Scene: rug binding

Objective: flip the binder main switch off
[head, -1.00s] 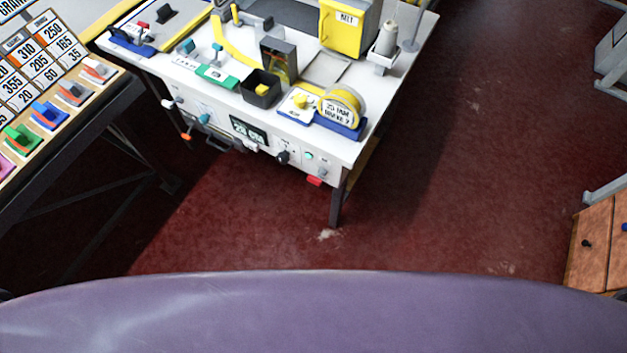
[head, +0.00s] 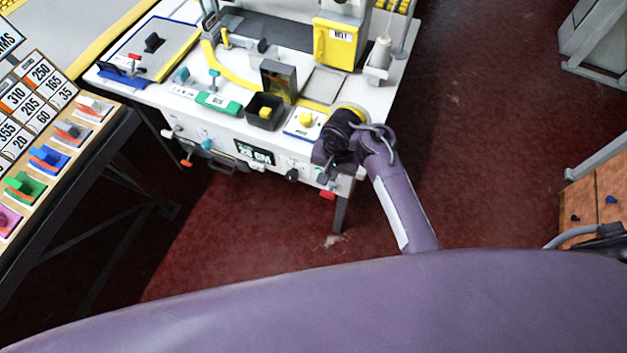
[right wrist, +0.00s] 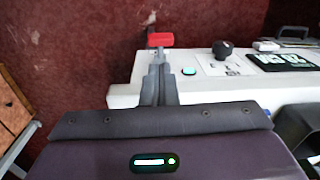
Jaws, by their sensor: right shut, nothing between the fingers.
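The binder's white front panel holds a red tab (head: 327,194) at its lower right corner. I take it for the main switch, though its label cannot be read. In the right wrist view the red tab (right wrist: 160,39) shows just beyond the fingertips; whether they touch it I cannot tell. My right gripper (head: 323,170) is at the right end of the panel, its fingers shut and empty. The closed fingers (right wrist: 158,60) also show in the right wrist view. A lit green button (right wrist: 189,71) sits beside them. My left gripper is in no view.
Along the panel are a black knob (head: 292,174) and a dark display (head: 254,153). On the tabletop stand a black bin (head: 265,112) and a yellow box (head: 338,42). A rack with coloured clips (head: 48,158) stands left. The red floor at right is open.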

